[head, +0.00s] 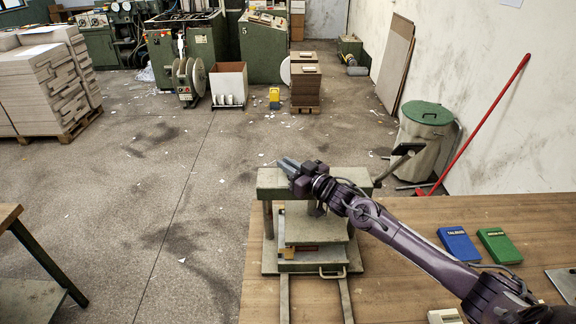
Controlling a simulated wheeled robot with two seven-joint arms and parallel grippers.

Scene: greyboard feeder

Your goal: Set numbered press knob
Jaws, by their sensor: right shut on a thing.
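A grey-green press (265,190) stands on the wooden table. It has a thick top beam on posts, flat plates below and two rails running toward me. My right gripper (285,163) is over the top beam, with its arm coming in from the lower right. It is shut on what seems to be the press knob, at the top of the press. The gripper covers the knob, so I cannot read any number or setting. A lever with a dark grip (408,149) sticks out to the right of the press. My left gripper is out of view.
On the table (420,215), a blue box (458,244) and a green box (499,245) lie right of my arm. A green-lidded bin (426,135) and a leaning red pole (480,125) stand beyond. Stacked board (40,88) is far left; the floor between is mostly open.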

